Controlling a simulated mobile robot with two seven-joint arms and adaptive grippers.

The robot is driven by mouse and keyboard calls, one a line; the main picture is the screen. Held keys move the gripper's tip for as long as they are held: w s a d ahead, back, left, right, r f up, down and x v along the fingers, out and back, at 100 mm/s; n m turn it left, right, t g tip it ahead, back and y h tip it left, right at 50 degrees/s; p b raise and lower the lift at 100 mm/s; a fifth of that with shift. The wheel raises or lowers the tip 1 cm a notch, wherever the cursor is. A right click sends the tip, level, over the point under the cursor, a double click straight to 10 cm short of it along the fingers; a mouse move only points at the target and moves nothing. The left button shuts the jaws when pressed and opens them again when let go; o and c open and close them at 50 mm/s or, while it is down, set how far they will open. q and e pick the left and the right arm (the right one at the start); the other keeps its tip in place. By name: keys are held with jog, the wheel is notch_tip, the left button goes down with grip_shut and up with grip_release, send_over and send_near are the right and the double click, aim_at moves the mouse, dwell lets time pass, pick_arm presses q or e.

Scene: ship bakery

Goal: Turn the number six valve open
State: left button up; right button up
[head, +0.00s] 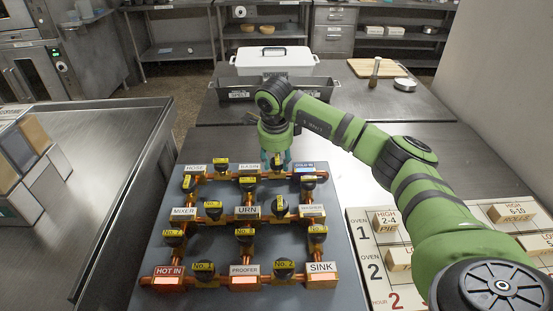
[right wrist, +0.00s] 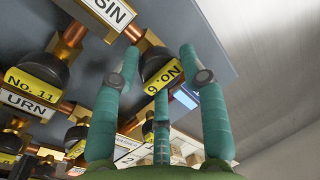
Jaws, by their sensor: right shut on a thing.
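The valve board (head: 160,255) lies on the bench, with copper pipes, black valve handles with yellow number labels, and white name plates. My right gripper (head: 276,160) reaches down to the far row of the board, just right of the BASIN plate (head: 249,167). In the right wrist view its teal fingers (right wrist: 160,85) are around a black valve handle whose yellow label (right wrist: 163,75) reads No. 6 upside down. The gripper is shut on this handle. In the head view the gripper hides most of that valve. My left gripper is not in view.
Other valves stand close by, such as the No. 11 valve (right wrist: 35,80). A chart board (head: 360,285) with wooden blocks lies right of the valve board. A dark tray (head: 236,90) and a white lidded container (head: 274,62) stand behind. Bare bench shows right of the tray.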

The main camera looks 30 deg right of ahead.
jog(key=shift+s+f, duration=0.1)
jog(key=shift+f, duration=0.05)
jog(key=n+b, duration=0.1)
jog(key=n, duration=0.2)
jog(key=shift+f+n+y+b, duration=0.1)
jog(key=shift+n+y+b, duration=0.2)
jog(key=shift+n+y, duration=0.1)
jog(key=n+y+b, duration=0.1)
jog(key=n, duration=0.3)
jog(key=shift+s+n+t, duration=0.1)
jog(key=shift+n+t, duration=0.2)
jog(key=n, duration=0.4)
jog(key=shift+d+y+b, duration=0.1)
jog(key=shift+y+b, duration=0.25)
jog(key=shift+y, duration=0.05)
jog(key=shift+d+n+g+y, duration=0.1)
jog(key=shift+n+g+y, duration=0.35)
jog(key=shift+n, duration=2.25)
jog(key=o, duration=1.1)
jog(key=shift+d, duration=0.1)
